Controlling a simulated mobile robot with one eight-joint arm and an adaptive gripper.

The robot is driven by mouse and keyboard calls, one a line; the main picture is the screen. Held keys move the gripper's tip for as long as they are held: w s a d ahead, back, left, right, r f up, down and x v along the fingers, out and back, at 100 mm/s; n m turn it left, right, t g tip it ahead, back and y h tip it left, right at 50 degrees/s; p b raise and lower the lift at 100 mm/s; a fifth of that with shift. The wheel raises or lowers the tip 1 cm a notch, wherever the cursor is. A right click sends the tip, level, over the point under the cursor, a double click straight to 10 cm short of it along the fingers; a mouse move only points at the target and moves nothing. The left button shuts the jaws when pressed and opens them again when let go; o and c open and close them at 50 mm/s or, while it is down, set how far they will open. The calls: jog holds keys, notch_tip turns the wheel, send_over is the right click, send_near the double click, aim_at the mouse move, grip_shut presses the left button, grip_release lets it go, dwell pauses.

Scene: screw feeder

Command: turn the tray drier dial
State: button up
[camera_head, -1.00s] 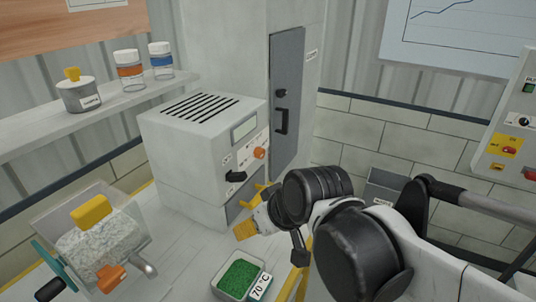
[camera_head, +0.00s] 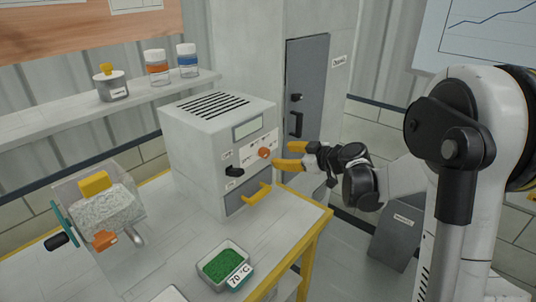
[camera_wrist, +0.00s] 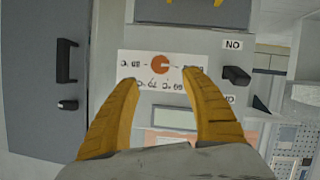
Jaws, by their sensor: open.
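The tray drier (camera_head: 215,125) is a pale grey box on the bench with a vented top. Its orange dial (camera_head: 264,153) sits on a white temperature panel on the front face. My gripper (camera_head: 277,156) is open in front of the dial, coming from the right. In the wrist view, the dial (camera_wrist: 161,64) shows beyond and roughly between the two yellow fingertips (camera_wrist: 162,79), with the picture upside down. No contact is visible. A black switch (camera_head: 235,171) is left of the dial, and it also shows in the wrist view (camera_wrist: 236,75).
A yellow drawer handle (camera_head: 258,195) sticks out below the dial. A tray of green granules (camera_head: 225,264) labelled 70 °C lies on the bench. A clear drum of white granules (camera_head: 100,212) stands at left. A grey cabinet door (camera_head: 308,95) with a black handle is behind my gripper.

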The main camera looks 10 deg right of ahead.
aim_at(267, 153)
jog(key=b+x, duration=0.2)
jog(key=x, duration=0.7)
jog(key=shift+w+a, duration=0.1)
jog(key=shift+w, duration=0.05)
jog(key=c, duration=1.2)
